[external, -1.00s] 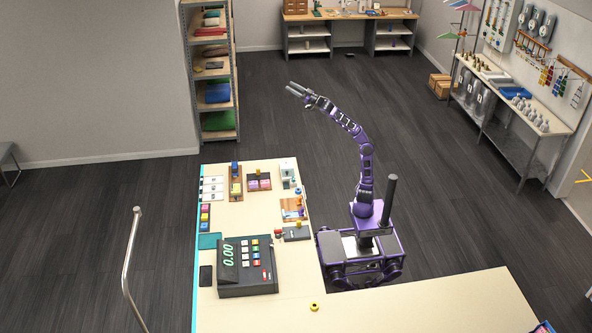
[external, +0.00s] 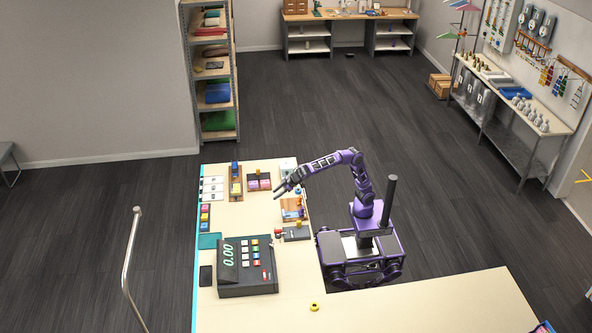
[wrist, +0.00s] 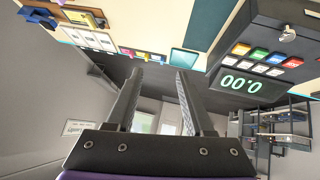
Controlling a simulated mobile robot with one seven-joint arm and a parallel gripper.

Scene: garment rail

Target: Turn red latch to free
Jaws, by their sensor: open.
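A small red part (external: 278,232) shows in the external view at the left end of a dark grey block (external: 296,233) on the counter. It may be the red latch, but it is too small for its shape or position to be clear. My gripper (external: 277,192) is open and empty, with its fingers pointing down and left over the counter, apart from the red part and farther back. In the wrist view my gripper (wrist: 161,74) has nothing between its two fingers. I cannot make out the red latch in that view.
A cash register (external: 247,266) stands at the counter's front left; the wrist view shows it too (wrist: 258,60). A wooden board (external: 291,210) with small coloured parts lies near the counter's right edge. Small trays (external: 259,182) stand behind. The counter's middle is mostly clear.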

